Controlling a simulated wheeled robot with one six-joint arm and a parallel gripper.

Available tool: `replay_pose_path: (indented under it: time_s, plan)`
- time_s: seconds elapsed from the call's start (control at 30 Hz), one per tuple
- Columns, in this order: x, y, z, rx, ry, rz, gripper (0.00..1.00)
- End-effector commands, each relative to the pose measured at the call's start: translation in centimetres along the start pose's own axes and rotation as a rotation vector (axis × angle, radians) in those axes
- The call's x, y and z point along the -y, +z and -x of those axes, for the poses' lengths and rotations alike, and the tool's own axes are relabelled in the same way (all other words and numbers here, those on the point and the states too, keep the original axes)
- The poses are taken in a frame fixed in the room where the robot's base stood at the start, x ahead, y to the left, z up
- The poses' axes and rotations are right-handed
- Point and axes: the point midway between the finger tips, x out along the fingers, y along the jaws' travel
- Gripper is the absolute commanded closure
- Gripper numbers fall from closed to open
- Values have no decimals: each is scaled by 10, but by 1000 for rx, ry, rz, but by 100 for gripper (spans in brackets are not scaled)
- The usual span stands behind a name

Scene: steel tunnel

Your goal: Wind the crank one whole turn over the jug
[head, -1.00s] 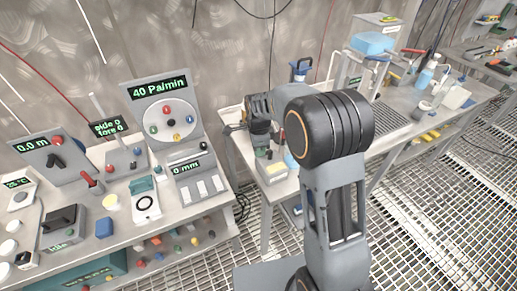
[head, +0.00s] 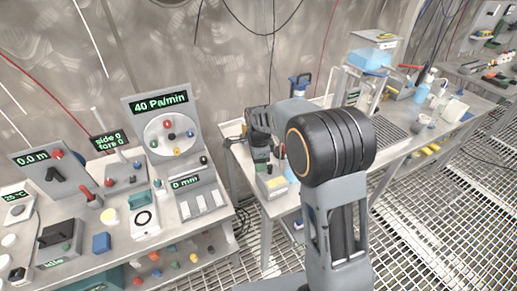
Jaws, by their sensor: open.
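My gripper (head: 261,158) is at the far end of my arm, above the small middle bench, behind a box with a yellow top. Its fingers are small and dark, and nothing is clearly held in them. A blue-topped fixture (head: 300,80) stands upright just behind and right of it; I cannot tell whether this carries the crank. A pale blue vessel (head: 291,174), possibly the jug, shows as a narrow piece beside my arm. My elbow hides most of it. No crank handle can be made out clearly, and contact with the gripper cannot be told.
The left bench holds a panel reading 40 Pa/min (head: 160,103), a red-handled lever (head: 91,198) and a blue block (head: 101,243). The yellow-topped box (head: 272,185) stands on the middle bench. A blue tank (head: 374,57) stands on the right bench.

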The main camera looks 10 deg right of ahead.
Motion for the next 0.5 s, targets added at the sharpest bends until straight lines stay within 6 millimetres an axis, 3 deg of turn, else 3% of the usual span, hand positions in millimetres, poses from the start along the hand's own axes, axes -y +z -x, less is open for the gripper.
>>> replay_pose_path:
  time_s: [0.5]
  plan:
    - [0, 0, 99, 0, -5, -1, 54]
